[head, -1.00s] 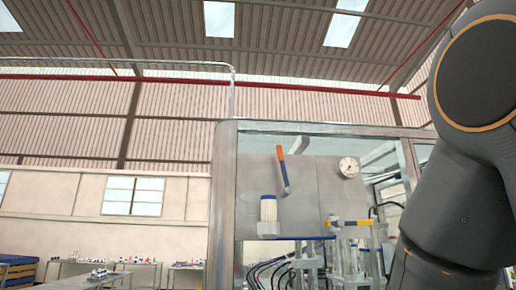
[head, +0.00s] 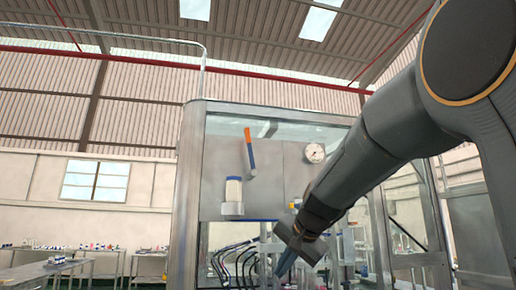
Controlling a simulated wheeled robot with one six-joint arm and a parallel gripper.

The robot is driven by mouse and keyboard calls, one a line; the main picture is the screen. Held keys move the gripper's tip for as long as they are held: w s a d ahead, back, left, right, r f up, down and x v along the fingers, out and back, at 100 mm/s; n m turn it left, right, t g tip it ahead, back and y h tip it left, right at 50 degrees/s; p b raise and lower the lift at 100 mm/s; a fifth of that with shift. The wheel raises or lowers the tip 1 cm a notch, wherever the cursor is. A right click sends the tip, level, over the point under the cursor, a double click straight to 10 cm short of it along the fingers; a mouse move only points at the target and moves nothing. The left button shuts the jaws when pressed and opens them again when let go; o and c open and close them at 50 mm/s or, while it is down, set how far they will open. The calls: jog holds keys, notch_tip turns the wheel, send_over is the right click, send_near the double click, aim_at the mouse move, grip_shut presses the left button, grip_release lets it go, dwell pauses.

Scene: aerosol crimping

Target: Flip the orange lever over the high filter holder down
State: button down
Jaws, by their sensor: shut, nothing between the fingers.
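The lever with an orange tip (head: 248,135) and a blue lower part stands nearly upright on the grey panel in the head view, its orange end up. The white high filter holder (head: 233,190) is on the panel just below and left of the lever. My gripper (head: 284,268) points down, lower right of the lever and well apart from it. Its blue-grey fingers are together with nothing held. My arm and gripper hide the second, orange and blue lever area at the lower right of the panel.
A metal-framed machine cabinet (head: 188,200) surrounds the panel. A round gauge (head: 315,152) sits right of the lever, close to my forearm. Black hoses (head: 232,260) hang below the panel. Tables with small items (head: 60,262) stand at the far left.

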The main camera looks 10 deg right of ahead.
jog(key=s+r+m+t+y, duration=0.1)
jog(key=s+r+m+t, duration=0.1)
jog(key=r, duration=1.8)
jog(key=s+r+m+t+y+b, duration=0.1)
jog(key=r+t, duration=0.4)
jog(key=r, duration=1.6)
jog(key=shift+s+d+r+m, duration=0.2)
jog(key=shift+s+d+m, duration=0.25)
jog(key=shift+s, duration=0.5)
jog(key=shift+a, duration=0.1)
jog(key=w+a+f+p, duration=0.1)
jog(key=w+a+p, duration=0.4)
jog(key=w, duration=0.4)
jog(key=shift+w+a+p, duration=0.3)
jog(key=shift+w+a, duration=0.05)
jog(key=shift+a, duration=0.3)
